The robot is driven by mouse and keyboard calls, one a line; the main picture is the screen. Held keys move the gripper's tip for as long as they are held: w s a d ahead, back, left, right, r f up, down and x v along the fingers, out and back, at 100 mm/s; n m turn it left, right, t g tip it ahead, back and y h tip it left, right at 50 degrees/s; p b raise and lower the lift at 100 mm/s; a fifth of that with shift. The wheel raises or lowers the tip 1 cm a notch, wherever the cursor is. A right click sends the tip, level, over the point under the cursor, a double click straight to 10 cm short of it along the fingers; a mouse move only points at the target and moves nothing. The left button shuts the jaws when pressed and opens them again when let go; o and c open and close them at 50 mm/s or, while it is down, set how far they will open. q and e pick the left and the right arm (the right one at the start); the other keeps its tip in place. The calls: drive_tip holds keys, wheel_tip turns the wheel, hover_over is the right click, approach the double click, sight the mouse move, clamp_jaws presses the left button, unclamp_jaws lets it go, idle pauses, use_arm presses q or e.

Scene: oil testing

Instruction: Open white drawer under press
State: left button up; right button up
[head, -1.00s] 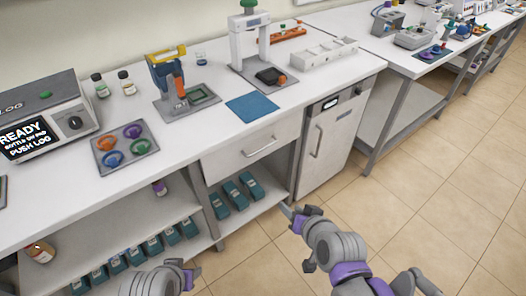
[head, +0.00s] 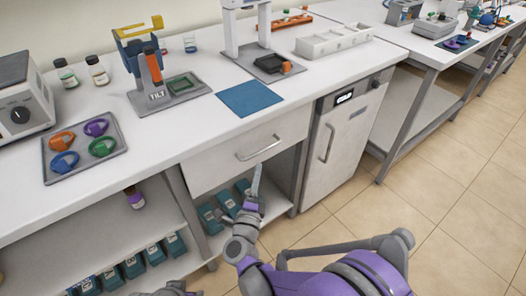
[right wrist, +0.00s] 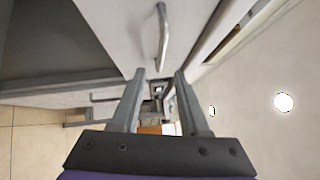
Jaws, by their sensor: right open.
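The white drawer (head: 215,168) sits under the worktop, below the blue mat and the white press frame (head: 232,35). It looks shut. Its metal bar handle (head: 258,148) runs across the front. My right gripper (head: 257,168) is just below and in front of the handle, apart from it. In the right wrist view the open, empty fingers (right wrist: 160,75) point along the drawer front, with the handle (right wrist: 162,38) just beyond the fingertips. Only a sliver of my left gripper (head: 176,290) shows at the bottom edge; its fingers cannot be made out.
A white cabinet (head: 335,150) with its own handle stands right of the drawer. Below the drawer, a shelf holds several teal boxes (head: 208,218). The worktop carries a blue mat (head: 249,98), a tilt stand (head: 168,92) and a ring tray (head: 85,155). Tiled floor (head: 450,190) is clear at right.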

sight(262, 151)
drive_tip(key=x, duration=0.9)
drive_tip(key=shift+w+r+b, duration=0.1)
drive_tip(key=shift+w+b, duration=0.15)
drive_tip(key=shift+b, duration=0.15)
clamp_jaws()
idle(0.9)
